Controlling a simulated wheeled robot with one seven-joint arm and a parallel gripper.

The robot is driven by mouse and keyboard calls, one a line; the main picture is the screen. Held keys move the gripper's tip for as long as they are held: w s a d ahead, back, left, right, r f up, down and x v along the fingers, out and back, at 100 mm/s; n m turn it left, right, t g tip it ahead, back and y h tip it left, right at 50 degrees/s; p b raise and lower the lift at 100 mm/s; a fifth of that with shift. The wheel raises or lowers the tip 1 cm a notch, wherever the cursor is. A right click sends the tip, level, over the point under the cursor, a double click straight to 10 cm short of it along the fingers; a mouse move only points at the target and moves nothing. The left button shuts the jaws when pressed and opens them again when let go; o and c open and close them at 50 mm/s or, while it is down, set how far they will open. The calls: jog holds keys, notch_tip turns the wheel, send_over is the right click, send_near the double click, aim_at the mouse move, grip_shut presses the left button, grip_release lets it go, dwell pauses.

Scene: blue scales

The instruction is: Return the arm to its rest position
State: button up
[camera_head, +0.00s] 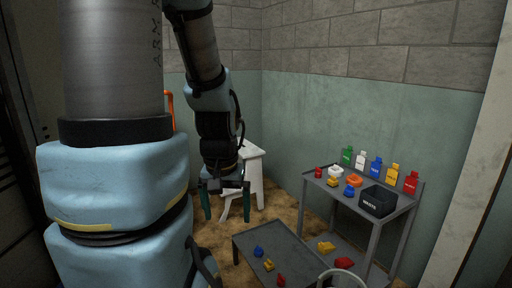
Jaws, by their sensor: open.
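My arm reaches down from the top of the head view, left of centre. My gripper (226,202) hangs with its two teal fingers pointing down and spread apart. It is open, and nothing shows between the fingers. It hangs in front of a white stool (254,170), which it partly hides; I cannot tell how far apart they are. The gripper is up and to the left of the low grey table (252,238).
The low table holds small blue, yellow and red items. More items lie below. A pale handle-like hoop (343,274) shows at the bottom. Walls stand behind.

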notch_tip(320, 180, up, 14)
jog(key=p, duration=1.2)
jog(key=shift+f, duration=0.1)
